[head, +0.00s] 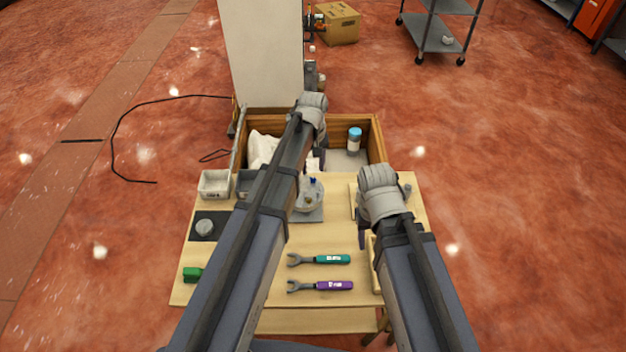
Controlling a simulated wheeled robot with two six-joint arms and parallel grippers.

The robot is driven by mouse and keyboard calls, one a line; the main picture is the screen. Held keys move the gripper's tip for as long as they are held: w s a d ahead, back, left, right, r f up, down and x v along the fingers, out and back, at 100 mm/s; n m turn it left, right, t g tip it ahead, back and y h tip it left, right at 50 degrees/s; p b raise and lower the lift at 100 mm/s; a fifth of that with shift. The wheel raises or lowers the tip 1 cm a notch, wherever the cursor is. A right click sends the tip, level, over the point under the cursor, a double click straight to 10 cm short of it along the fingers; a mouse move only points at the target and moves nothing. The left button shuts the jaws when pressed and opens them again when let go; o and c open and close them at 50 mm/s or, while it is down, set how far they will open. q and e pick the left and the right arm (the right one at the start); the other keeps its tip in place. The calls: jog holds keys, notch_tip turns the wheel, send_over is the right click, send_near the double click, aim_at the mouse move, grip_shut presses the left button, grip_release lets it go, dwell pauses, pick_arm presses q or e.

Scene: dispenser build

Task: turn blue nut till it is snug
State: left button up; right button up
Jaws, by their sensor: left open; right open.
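A small blue piece (312,181), which looks like the blue nut, shows at the top of a pale round part (308,198) on a grey plate (310,215) near the table's middle. It is too small to tell how it sits. My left gripper (318,160) is open just beyond and above it, partly hidden behind its own wrist and arm. I cannot tell whether it touches the nut. My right gripper (362,232) is open over the right side of the table, apart from the nut.
A teal-handled wrench (332,259) and a purple-handled wrench (334,285) lie in front. A white bin (214,184), a round grey part (205,227) and a green piece (191,274) are left. A wooden box (377,140) with a blue-capped bottle (354,140) stands behind.

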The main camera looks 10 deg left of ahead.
aim_at(313, 179)
pick_arm(q)
notch_tip(313, 179, down, 4)
jog(key=b, duration=0.3)
jog(key=shift+f, duration=0.2)
grip_shut()
dwell(0.4)
